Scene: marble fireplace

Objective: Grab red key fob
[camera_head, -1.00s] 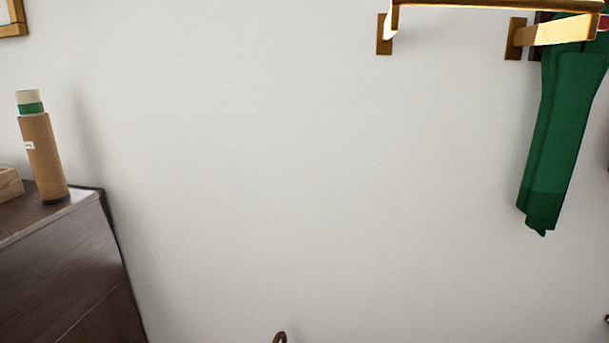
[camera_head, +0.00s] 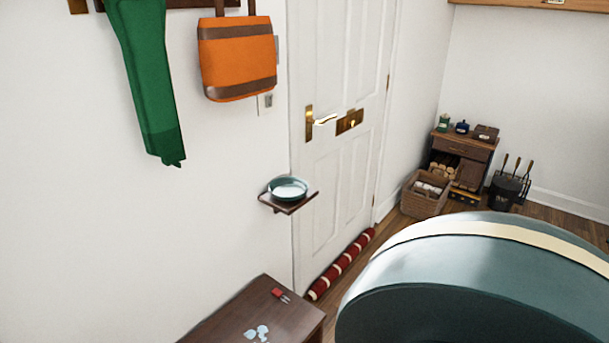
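A small red key fob (camera_head: 277,292) lies on top of a dark wooden cabinet or table (camera_head: 230,312) at the bottom of the head view. Small metal pieces, likely its keys, lie beside it. Pale blue-white flat pieces (camera_head: 258,333) lie on the same top, nearer to me. Neither of my grippers shows in the head view.
A large rounded teal shape with a cream band fills the lower right. A teal bowl (camera_head: 288,189) sits on a small wall shelf (camera_head: 296,203) by the white door (camera_head: 335,150). A red striped draught stopper (camera_head: 340,264) lies along the door's foot. An orange bag (camera_head: 237,57) hangs above.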

